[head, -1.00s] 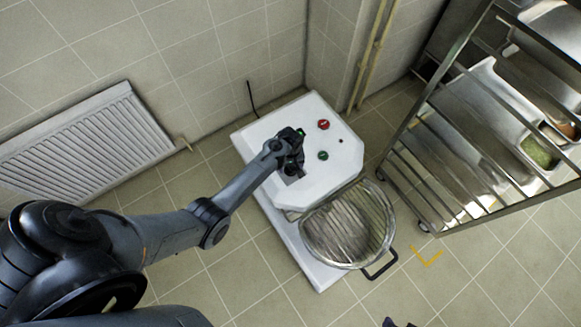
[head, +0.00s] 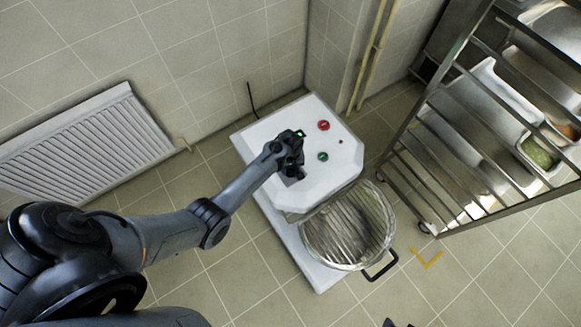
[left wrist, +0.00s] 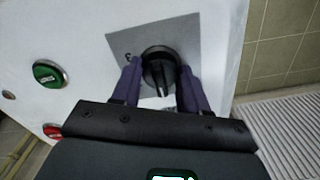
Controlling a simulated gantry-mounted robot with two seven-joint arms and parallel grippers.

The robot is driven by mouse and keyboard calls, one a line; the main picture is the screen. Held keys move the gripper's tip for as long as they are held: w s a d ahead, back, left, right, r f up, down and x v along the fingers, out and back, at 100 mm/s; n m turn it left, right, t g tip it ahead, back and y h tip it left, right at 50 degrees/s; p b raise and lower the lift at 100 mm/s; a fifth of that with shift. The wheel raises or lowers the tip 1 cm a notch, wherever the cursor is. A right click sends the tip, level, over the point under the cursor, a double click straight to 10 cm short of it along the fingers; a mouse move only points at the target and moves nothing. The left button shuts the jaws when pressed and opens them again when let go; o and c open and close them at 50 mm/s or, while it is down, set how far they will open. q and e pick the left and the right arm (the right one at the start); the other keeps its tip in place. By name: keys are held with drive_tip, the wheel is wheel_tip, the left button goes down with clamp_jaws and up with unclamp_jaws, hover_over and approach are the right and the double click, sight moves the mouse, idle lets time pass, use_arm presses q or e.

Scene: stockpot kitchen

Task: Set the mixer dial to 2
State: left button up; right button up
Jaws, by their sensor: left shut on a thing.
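The mixer (head: 262,143) is a white machine with a bowl, standing at the middle of the head view. Its dial (left wrist: 160,66) is a round black knob with a raised grip bar, set on a grey plate (left wrist: 120,42) in the left wrist view. My left gripper (head: 292,158) is over the mixer's top and hides the dial in the head view. In the left wrist view its two purple fingers (left wrist: 158,80) are shut on the dial, one on each side. The dial's numbers are mostly hidden. Purple tips of what seems my right gripper (head: 389,322) show at the bottom edge.
A green button (head: 323,157) and a red button (head: 323,125) sit beside the dial. A ribbed metal bowl (head: 350,225) is at the mixer's front. A tray rack (head: 455,140) stands at the right, a radiator (head: 85,145) at the left. Floor in front is clear.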

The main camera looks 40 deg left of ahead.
use_arm(q)
drive_tip(key=shift+r+m+p, duration=0.15)
drive_tip(key=shift+m+p, duration=0.8)
drive_tip(key=shift+m, duration=0.25)
drive_tip(key=m+p, duration=0.1)
drive_tip(key=m, duration=0.1)
drive_tip(key=shift+m, duration=0.4)
drive_tip(key=m+p, duration=0.1)
drive_tip(key=m, duration=0.2)
drive_tip(key=shift+m, duration=0.3)
drive_tip(key=shift+m+p, duration=0.45)
drive_tip(key=shift+m, duration=0.95)
drive_tip(key=shift+f, duration=0.2)
drive_tip(key=o, duration=1.1)
